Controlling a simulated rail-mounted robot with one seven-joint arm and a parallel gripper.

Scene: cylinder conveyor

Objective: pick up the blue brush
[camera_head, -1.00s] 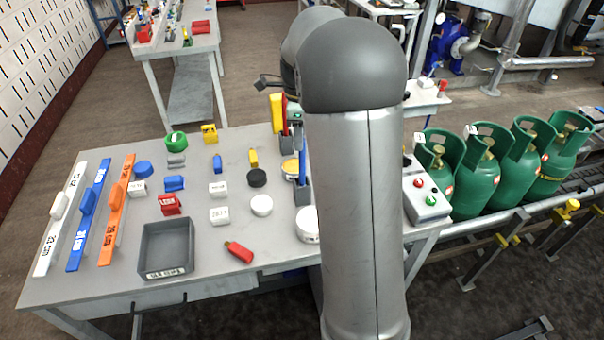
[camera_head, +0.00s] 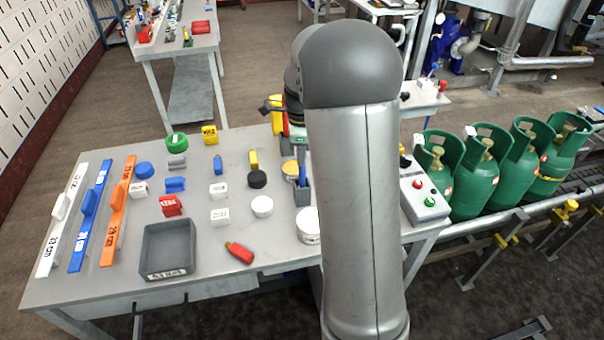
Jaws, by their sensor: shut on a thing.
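The blue brush (camera_head: 303,175) stands upright in a small dark grey holder (camera_head: 303,197) near the right part of the table, just left of my arm. Only a short blue length shows above the holder. My gripper (camera_head: 300,160) is low over it and shut on its upper part. My own arm hides much of the gripper, so the fingers show poorly.
The grey table (camera_head: 120,300) holds a grey bin (camera_head: 168,250), a red-and-black item (camera_head: 239,252), a white round container (camera_head: 307,226), and several small coloured blocks and lids. A box with buttons (camera_head: 425,198) and green gas cylinders (camera_head: 478,180) are at the right.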

